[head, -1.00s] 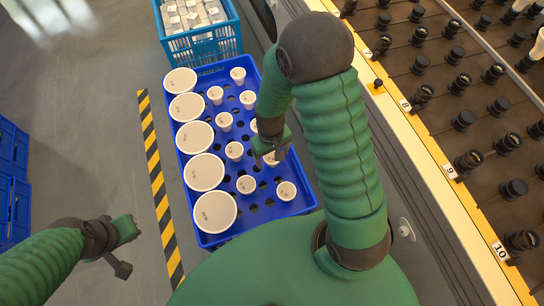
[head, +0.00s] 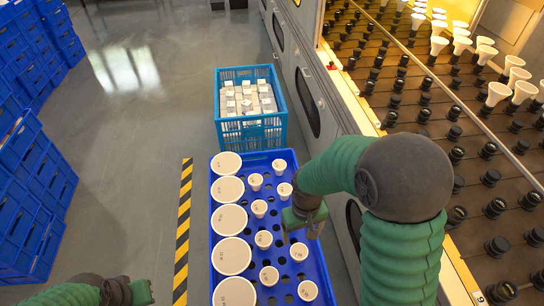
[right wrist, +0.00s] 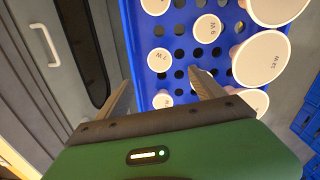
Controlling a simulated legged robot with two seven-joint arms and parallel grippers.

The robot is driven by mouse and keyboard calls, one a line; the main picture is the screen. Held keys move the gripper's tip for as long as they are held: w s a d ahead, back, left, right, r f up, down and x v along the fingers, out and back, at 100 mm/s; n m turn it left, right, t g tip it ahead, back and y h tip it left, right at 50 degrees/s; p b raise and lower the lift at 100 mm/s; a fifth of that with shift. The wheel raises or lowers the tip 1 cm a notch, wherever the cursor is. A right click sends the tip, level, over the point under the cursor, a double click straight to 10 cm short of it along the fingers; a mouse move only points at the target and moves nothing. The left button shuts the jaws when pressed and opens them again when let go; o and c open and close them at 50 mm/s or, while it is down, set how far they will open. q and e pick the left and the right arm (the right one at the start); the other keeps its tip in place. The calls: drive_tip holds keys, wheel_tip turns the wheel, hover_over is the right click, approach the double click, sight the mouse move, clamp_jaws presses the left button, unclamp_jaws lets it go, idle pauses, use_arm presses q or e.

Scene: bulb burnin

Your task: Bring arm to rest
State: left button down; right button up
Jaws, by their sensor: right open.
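My right gripper (head: 306,228) hangs over the right side of the blue tray (head: 327,285) in the head view. In the right wrist view its two fingers (right wrist: 157,92) are spread apart, with nothing held between them. White round bulbs stand in the tray, large ones (head: 227,219) in the left column and small ones (head: 264,239) to their right. My left gripper (head: 140,292) shows at the bottom left edge of the head view, beside the striped floor line. Its jaws are too small and cut off to read.
A blue crate (head: 283,119) of small white boxes stands beyond the tray. Stacked blue crates (head: 30,190) stand at the left. A rack (head: 480,150) of black sockets, some with white bulbs (head: 497,93), fills the right. Grey floor between is clear, with a striped line (head: 184,228).

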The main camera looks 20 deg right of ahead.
drive_tip(key=s+a+r+t, duration=0.3)
drive_tip(key=s+a+r, duration=0.1)
drive_tip(key=s+r, duration=0.1)
wheel_tip(320, 180, up, 18)
drive_tip(key=p, duration=1.8)
drive_tip(key=shift+w+r+n, duration=0.15)
drive_tip(key=shift+w+n, duration=0.2)
drive_tip(key=shift+n, duration=0.05)
drive_tip(key=shift+w+a, duration=0.1)
